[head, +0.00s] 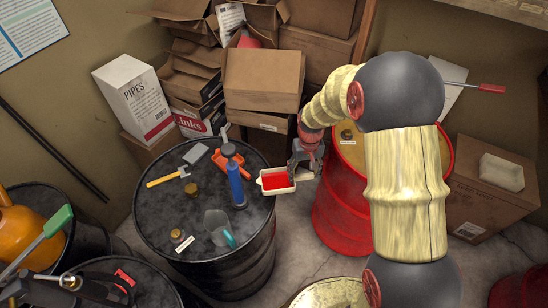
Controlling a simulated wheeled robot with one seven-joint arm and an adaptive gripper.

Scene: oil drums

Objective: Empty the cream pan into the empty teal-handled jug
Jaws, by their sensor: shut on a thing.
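The cream pan (276,181) holds red liquid and looks about level. My gripper (299,174) is shut on the pan's right-hand side, at its handle. The pan is near the right edge of the black drum's top (160,215), and I cannot tell how high above it. The teal-handled jug (217,228) is clear and looks empty. It stands upright on the black drum, to the left of and nearer than the pan, with its teal handle towards the lower right. The pan is apart from the jug.
A blue bottle-like tool (234,180) stands between jug and pan. A red drum (336,215) is to the right; cardboard boxes (263,80) stand behind.

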